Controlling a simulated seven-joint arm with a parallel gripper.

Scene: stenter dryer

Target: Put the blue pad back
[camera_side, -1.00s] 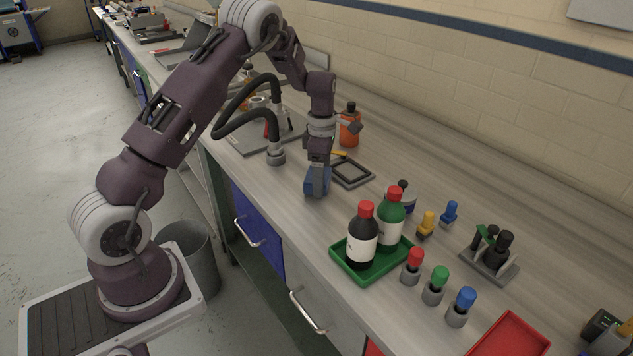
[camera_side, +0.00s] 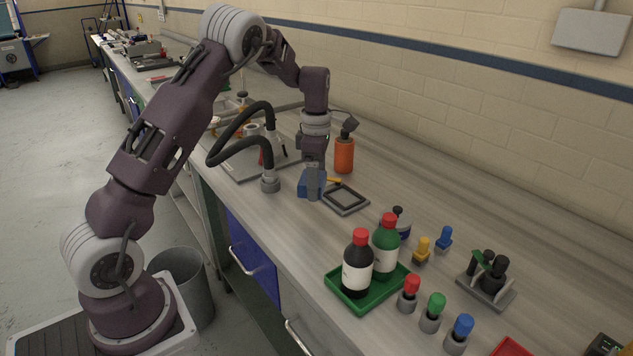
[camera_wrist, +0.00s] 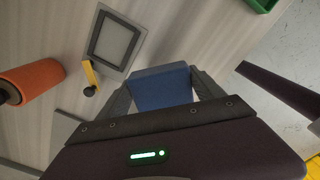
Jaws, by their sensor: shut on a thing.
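The blue pad (camera_side: 306,184) is a small block held in my gripper (camera_side: 313,190), which points down over the bench. In the wrist view the pad (camera_wrist: 165,86) sits between the two fingers of my gripper (camera_wrist: 163,92), with its blue face showing. In the side view the pad is just left of a flat grey frame (camera_side: 345,207). The frame also shows in the wrist view (camera_wrist: 129,66), to the upper left of the pad. I cannot tell how high the pad is above the bench.
An orange bottle (camera_side: 344,156) stands behind the frame, with a yellow-handled tool (camera_wrist: 90,76) beside the frame. A black hose bends down to a grey foot (camera_side: 270,184) at left. A green tray (camera_side: 366,297) with two bottles is at front right. The bench between them is clear.

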